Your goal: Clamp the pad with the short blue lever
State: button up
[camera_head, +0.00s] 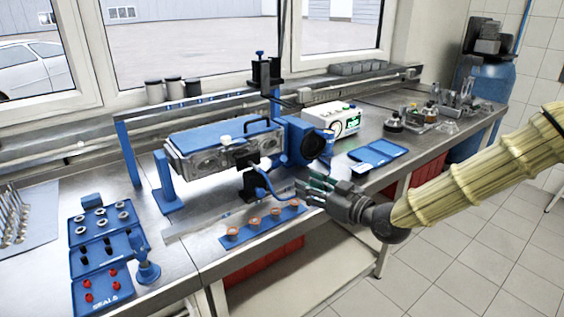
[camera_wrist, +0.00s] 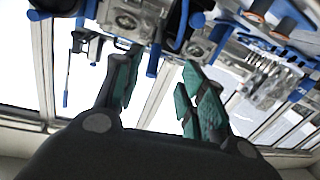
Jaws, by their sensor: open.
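A thin curved blue bar (camera_head: 268,181), which looks like the short lever, comes down from a white knob at the front of the engine block, beside a small black clamp body (camera_head: 252,187). I cannot make out the pad for certain. My gripper (camera_head: 308,190) is open and empty, with its green-lined fingers just right of the bar's lower end, apart from it as far as I can tell. In the wrist view my gripper (camera_wrist: 158,68) has its two fingers spread, and a blue bar (camera_wrist: 154,58) shows between them. Which lever that is, I cannot tell.
The blue-topped engine block (camera_head: 215,145) sits on a stand on the steel bench. A blue strip with copper-coloured cups (camera_head: 265,220) lies in front of it. Blue parts trays (camera_head: 100,250) are at left. A blue tray (camera_head: 378,152) and a white meter (camera_head: 335,118) are at right.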

aim_at(282, 161)
jog(key=shift+n+y, duration=0.3)
jog(key=shift+y, duration=0.1)
jog(key=r+x, duration=0.1)
jog(key=x, duration=0.2)
jog(key=p+x, duration=0.1)
jog(key=x, duration=0.3)
jog(key=r+p+x, duration=0.1)
jog(key=x, duration=0.3)
jog(key=shift+w+d+r, duration=0.1)
jog(key=shift+w+r, duration=0.1)
jog(key=shift+r, duration=0.15)
grip_shut()
